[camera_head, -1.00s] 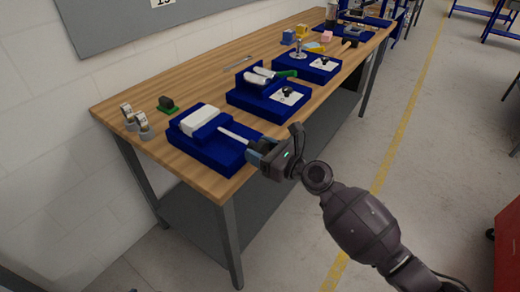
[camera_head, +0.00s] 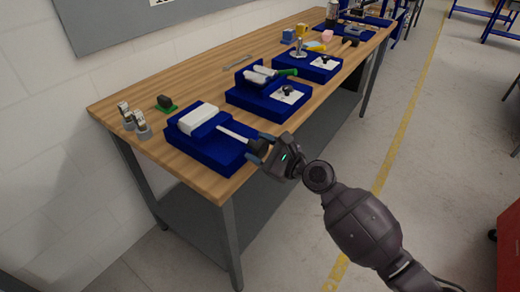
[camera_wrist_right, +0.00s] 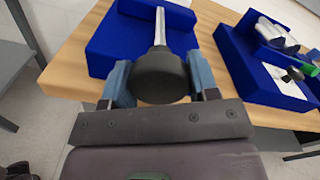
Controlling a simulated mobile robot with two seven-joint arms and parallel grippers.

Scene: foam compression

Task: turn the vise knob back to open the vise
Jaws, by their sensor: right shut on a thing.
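The vise is a blue block (camera_head: 207,153) at the near end of the wooden bench, with a white block (camera_head: 197,119) on it. A pale metal rod (camera_head: 232,133) sticks out towards me and ends in a dark round knob (camera_wrist_right: 160,80). My right gripper (camera_head: 259,149) is shut on this knob, just beyond the bench edge. In the right wrist view, the blue fingers (camera_wrist_right: 158,68) flank the knob left and right, and the rod runs away from it into the vise. My left gripper is out of view.
A second blue fixture (camera_head: 262,108) with rolls and a green-handled tool stands farther along the bench (camera_head: 152,145). Small metal cylinders (camera_head: 135,125) and a dark block on green (camera_head: 167,104) lie to the left. The floor beside the bench is clear.

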